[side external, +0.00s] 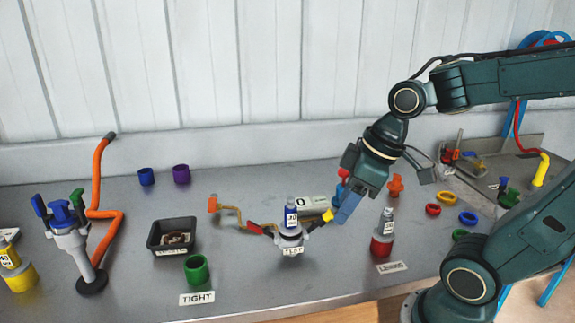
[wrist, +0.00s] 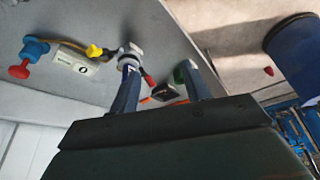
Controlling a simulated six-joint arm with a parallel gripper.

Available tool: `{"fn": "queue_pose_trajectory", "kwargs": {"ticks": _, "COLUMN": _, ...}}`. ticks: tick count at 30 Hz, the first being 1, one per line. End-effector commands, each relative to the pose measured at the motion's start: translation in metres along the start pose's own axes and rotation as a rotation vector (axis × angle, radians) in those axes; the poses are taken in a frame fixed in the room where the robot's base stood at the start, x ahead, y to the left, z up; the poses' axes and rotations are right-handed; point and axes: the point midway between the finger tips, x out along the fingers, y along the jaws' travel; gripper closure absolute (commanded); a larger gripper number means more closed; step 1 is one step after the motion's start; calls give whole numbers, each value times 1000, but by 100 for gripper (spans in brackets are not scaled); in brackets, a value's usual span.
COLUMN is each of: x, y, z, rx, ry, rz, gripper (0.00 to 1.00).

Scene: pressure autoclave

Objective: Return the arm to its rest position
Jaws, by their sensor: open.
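My gripper (side external: 346,211) points down and left over the middle of the bench, at the end of my dark green arm. In the wrist view its two fingers (wrist: 160,88) are spread apart with nothing seen held between them. A blue-topped labelled cylinder (side external: 291,214) stands upright on a grey fitting (side external: 290,238), left of the gripper. The fitting has a red-handled arm and a yellow-tipped arm (side external: 328,215). In the wrist view the grey fitting (wrist: 131,54) appears just beyond the left finger, which partly hides what lies below it.
A red-based bottle (side external: 382,240) stands right of the gripper. A white box (side external: 312,203) and red-blue valve (wrist: 34,48) are close by. Coloured rings lie right. Space above the bench is open.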

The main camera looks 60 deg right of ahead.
Motion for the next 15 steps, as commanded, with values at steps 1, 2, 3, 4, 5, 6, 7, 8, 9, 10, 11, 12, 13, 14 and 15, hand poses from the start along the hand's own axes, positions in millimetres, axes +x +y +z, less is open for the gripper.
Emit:
{"fn": "queue_pose_trajectory", "kwargs": {"ticks": 1, "x": -8, "y": -3, "z": 3, "rx": 24, "ry": 15, "rz": 23, "gripper": 53}}
{"fn": "queue_pose_trajectory", "kwargs": {"ticks": 2, "x": -12, "y": -4, "z": 5, "rx": 44, "ry": 23, "rz": 37, "gripper": 53}}
{"fn": "queue_pose_trajectory", "kwargs": {"ticks": 3, "x": -17, "y": -5, "z": 8, "rx": 73, "ry": 32, "rz": 54, "gripper": 53}}
{"fn": "queue_pose_trajectory", "kwargs": {"ticks": 4, "x": -20, "y": -6, "z": 10, "rx": 94, "ry": 39, "rz": 66, "gripper": 53}}
{"fn": "queue_pose_trajectory", "kwargs": {"ticks": 5, "x": -24, "y": -6, "z": 12, "rx": 115, "ry": 48, "rz": 76, "gripper": 53}}
{"fn": "queue_pose_trajectory", "kwargs": {"ticks": 6, "x": -28, "y": -7, "z": 15, "rx": 142, "ry": 59, "rz": 88, "gripper": 53}}
{"fn": "queue_pose_trajectory", "kwargs": {"ticks": 7, "x": -31, "y": -7, "z": 17, "rx": 163, "ry": 66, "rz": 96, "gripper": 53}}
{"fn": "queue_pose_trajectory", "kwargs": {"ticks": 8, "x": -34, "y": -8, "z": 19, "rx": 180, "ry": 74, "rz": 103, "gripper": 53}}
{"fn": "queue_pose_trajectory", "kwargs": {"ticks": 9, "x": -37, "y": -8, "z": 21, "rx": 203, "ry": 84, "rz": 110, "gripper": 53}}
{"fn": "queue_pose_trajectory", "kwargs": {"ticks": 10, "x": -39, "y": -8, "z": 23, "rx": 218, "ry": 89, "rz": 115, "gripper": 53}}
{"fn": "queue_pose_trajectory", "kwargs": {"ticks": 11, "x": -41, "y": -8, "z": 24, "rx": 232, "ry": 95, "rz": 119, "gripper": 53}}
{"fn": "queue_pose_trajectory", "kwargs": {"ticks": 12, "x": -43, "y": -8, "z": 26, "rx": 246, "ry": 100, "rz": 122, "gripper": 53}}
{"fn": "queue_pose_trajectory", "kwargs": {"ticks": 13, "x": -44, "y": -8, "z": 27, "rx": 257, "ry": 104, "rz": 125, "gripper": 53}}
{"fn": "queue_pose_trajectory", "kwargs": {"ticks": 14, "x": -45, "y": -8, "z": 28, "rx": 264, "ry": 107, "rz": 127, "gripper": 53}}
{"fn": "queue_pose_trajectory", "kwargs": {"ticks": 15, "x": -46, "y": -8, "z": 28, "rx": 272, "ry": 110, "rz": 129, "gripper": 53}}
